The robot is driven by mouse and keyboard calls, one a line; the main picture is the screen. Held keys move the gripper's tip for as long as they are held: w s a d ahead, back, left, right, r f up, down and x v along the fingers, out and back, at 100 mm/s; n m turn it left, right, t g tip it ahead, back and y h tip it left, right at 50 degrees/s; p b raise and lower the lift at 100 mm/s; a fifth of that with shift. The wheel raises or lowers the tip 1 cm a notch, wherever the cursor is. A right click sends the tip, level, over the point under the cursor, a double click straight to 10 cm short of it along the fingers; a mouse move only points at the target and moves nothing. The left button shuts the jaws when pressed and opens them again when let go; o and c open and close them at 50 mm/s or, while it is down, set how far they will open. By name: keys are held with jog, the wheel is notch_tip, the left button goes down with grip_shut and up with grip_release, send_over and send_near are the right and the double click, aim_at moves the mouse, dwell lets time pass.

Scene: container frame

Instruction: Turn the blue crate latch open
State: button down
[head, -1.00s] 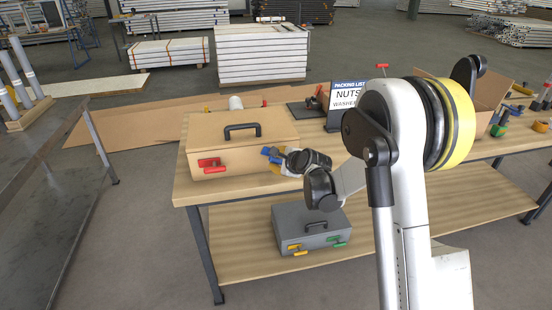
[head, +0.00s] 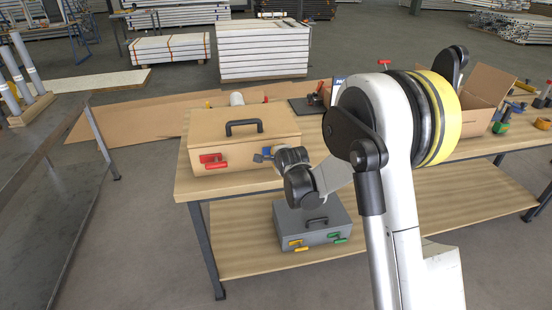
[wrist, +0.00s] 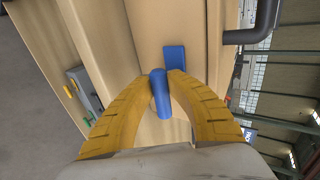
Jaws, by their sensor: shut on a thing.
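The tan crate (head: 235,155) stands on the workbench with its lid shut and a black handle on top. The blue latch (head: 262,155) is on its front, near the right end. In the wrist view, the blue latch (wrist: 160,95) shows as a handle between my yellow fingers, beside a blue plate on the crate wall. My gripper (wrist: 163,82) is shut on the handle, one finger on each side. In the head view, my wrist hides most of the fingers.
A red latch (head: 213,160) is on the crate's front left. A grey case (head: 310,225) with yellow and green latches sits on the lower shelf. An open cardboard box (head: 480,85) and small tools are on the bench's right side.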

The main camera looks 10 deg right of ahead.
jog(key=shift+f, duration=0.1)
jog(key=c, duration=1.3)
grip_release()
jog(key=shift+d, duration=0.1)
jog(key=v, duration=1.2)
